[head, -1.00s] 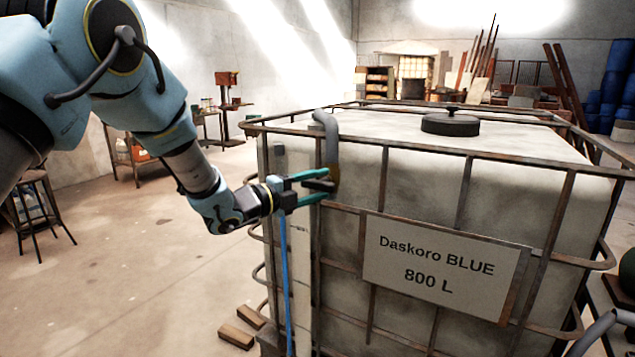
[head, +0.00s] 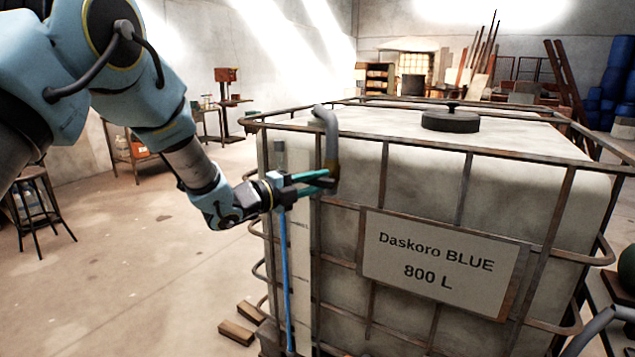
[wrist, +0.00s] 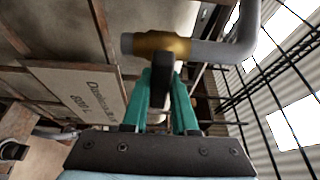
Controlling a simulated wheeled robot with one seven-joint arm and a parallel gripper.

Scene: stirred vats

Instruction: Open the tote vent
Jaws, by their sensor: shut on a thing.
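The white tote (head: 430,200) in its rusty cage fills the right of the head view, with a sign reading "Daskoro BLUE 800 L". At its near left upper corner is a bent grey vent pipe (head: 327,128) with a brass valve body (head: 332,167); the wrist view shows the brass valve body (wrist: 162,44) and grey pipe (wrist: 225,52) close up. My gripper (head: 322,180) is shut on the valve's dark lever (wrist: 164,68), just below the brass. The fingers hide part of the lever.
A black round lid (head: 450,121) sits on the tote's top. The cage bars (head: 380,195) run close beside my gripper. A stool (head: 40,205) stands at the left. Wood blocks (head: 238,331) lie at the tote's foot, with open floor to the left.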

